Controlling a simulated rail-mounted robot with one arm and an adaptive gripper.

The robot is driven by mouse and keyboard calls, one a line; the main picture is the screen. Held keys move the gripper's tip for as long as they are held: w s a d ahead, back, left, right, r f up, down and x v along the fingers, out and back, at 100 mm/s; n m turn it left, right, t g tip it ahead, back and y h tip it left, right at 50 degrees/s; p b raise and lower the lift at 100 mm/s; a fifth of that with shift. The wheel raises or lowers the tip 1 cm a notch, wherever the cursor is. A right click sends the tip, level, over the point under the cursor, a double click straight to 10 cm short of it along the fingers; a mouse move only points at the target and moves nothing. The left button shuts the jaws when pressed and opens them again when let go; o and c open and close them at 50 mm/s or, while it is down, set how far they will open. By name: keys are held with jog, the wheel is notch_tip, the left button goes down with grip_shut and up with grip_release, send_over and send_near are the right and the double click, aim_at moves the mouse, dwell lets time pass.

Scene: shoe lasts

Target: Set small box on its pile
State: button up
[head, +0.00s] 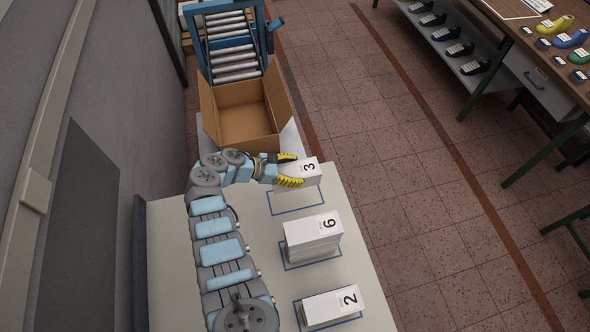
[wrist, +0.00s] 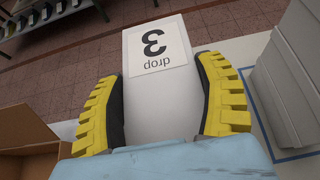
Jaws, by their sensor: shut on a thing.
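A small white box (head: 297,173) with a label reading 3 is between the yellow fingers of my gripper (head: 290,170) in the head view. In the wrist view my gripper (wrist: 160,105) is shut on this box (wrist: 158,95), and its label shows 3 and "drop" upside down. A blue outline (head: 296,209) lies on the table just in front of the box. The box covers its far side. The box seems held above the table, but its exact height is hard to tell.
A white pile labelled 6 (head: 312,241) stands within another blue outline, with a box labelled 2 (head: 332,308) nearer. An open cardboard box (head: 243,122) stands behind my gripper by a roller conveyor (head: 232,45). The pale table (head: 172,270) is bare at left.

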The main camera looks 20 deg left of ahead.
aim_at(295, 170)
jog(key=shift+r+p, duration=3.95)
jog(key=shift+r, duration=1.95)
